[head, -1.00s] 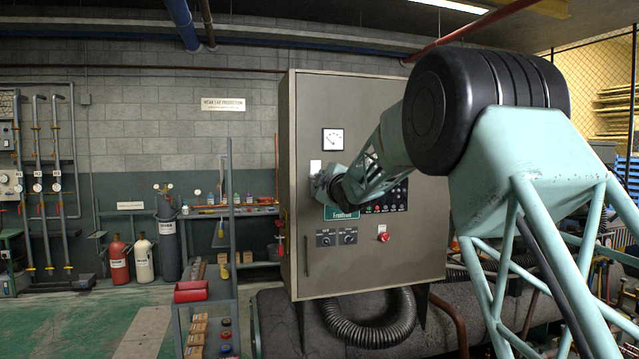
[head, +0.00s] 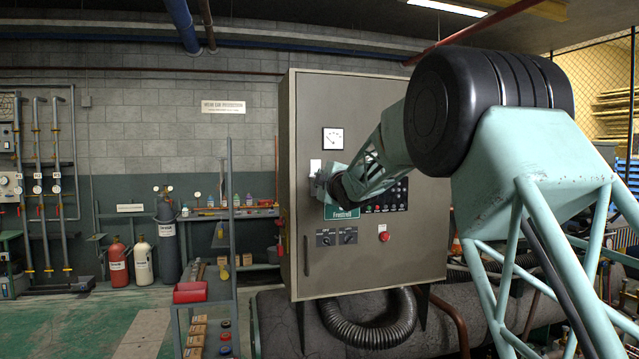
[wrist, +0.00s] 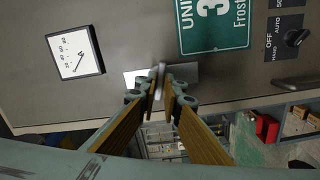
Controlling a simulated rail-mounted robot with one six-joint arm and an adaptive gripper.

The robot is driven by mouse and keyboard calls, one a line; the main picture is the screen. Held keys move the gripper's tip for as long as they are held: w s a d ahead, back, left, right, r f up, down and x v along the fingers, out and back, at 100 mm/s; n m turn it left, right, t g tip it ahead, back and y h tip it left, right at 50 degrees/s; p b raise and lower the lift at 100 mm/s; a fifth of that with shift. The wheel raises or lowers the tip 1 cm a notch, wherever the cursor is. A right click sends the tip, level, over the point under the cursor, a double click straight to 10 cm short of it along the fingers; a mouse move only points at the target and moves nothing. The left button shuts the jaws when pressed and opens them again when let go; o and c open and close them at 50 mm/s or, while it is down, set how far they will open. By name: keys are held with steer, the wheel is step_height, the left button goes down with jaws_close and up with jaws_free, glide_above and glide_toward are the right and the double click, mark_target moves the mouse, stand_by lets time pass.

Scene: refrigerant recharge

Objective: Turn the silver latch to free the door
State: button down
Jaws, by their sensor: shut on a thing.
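The silver latch (wrist: 153,90) shows in the wrist view as a small upright lever on a bright plate (wrist: 186,72) near the edge of the grey cabinet door (wrist: 135,40). My gripper (wrist: 160,97) is shut on the latch, with one fingertip on each side of it. In the head view, my gripper (head: 323,185) is up against the left part of the door (head: 390,270); a pale plate (head: 315,166) shows just above it, and the latch itself is hidden there. The door looks shut.
A dial gauge (head: 333,139), a green sign (wrist: 215,25), rotary switches (head: 337,238) and a red button (head: 384,237) are on the door around my gripper. A door handle (head: 306,256) is lower left. A shelf rack (head: 205,300) stands left of the cabinet.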

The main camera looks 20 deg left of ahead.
steer(key=shift+n+b, duration=1.1)
steer(key=shift+b, duration=0.5)
steer(key=c, duration=2.9)
jaws_free()
steer(key=shift+o, duration=0.2)
steer(key=shift+s, duration=0.1)
steer(key=b+v, duration=0.2)
steer(key=v, duration=0.7)
